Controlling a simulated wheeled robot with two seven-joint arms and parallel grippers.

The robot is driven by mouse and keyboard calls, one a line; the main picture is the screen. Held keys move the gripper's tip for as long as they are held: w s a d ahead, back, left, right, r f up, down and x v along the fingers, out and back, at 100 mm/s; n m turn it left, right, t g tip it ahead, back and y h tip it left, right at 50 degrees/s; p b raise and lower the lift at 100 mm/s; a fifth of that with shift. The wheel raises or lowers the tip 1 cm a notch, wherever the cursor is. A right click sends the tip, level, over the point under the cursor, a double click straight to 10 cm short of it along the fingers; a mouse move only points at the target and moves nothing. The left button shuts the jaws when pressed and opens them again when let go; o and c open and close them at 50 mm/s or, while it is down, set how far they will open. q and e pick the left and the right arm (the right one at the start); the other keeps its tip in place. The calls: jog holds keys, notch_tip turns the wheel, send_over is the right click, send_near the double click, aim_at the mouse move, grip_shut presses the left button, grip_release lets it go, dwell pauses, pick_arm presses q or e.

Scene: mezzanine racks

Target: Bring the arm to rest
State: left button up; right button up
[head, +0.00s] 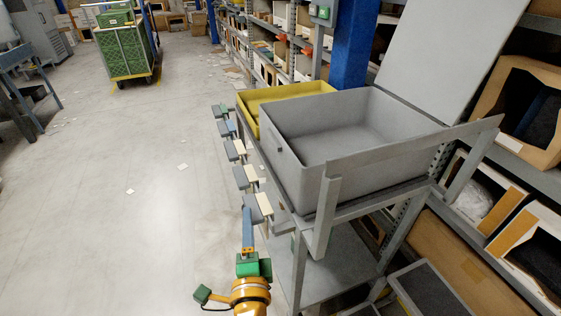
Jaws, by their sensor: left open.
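My left gripper (248,232) is low in the middle of the head view, beyond an orange wrist with a green block. It is open, and I see nothing held in it. It is seen from above, beside the near left corner of the grey cart (328,217). Whether it touches the cart edge is hard to tell. My right gripper is not in view.
A grey open bin (350,160) and a yellow tray (257,97) stand on the cart. Several small blocks line its left edge. Shelves with boxes (530,100) stand right. A green-crated trolley (125,50) is far off. The floor left is mostly clear.

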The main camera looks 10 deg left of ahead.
pick_arm(q)
jog(key=s+a+f+n+g+h, duration=0.1)
jog(key=s+a+f+n+g, duration=0.7)
jog(key=f, duration=0.3)
jog(key=s+d+f+n+g+h, duration=0.4)
jog(key=s+d+g+h, duration=0.15)
jog(key=s, duration=0.45)
notch_tip(320, 180, down, 17)
jog(key=s+d+g, duration=0.1)
jog(key=s, duration=0.1)
jog(key=s+a+f+g, duration=0.2)
jog(key=s+f, duration=0.8)
jog(key=s, duration=0.3)
notch_tip(320, 180, up, 16)
jog(key=p, duration=1.5)
jog(key=shift+w+f+p, duration=0.25)
jog(key=shift+w+p, duration=0.05)
jog(key=shift+t, duration=0.25)
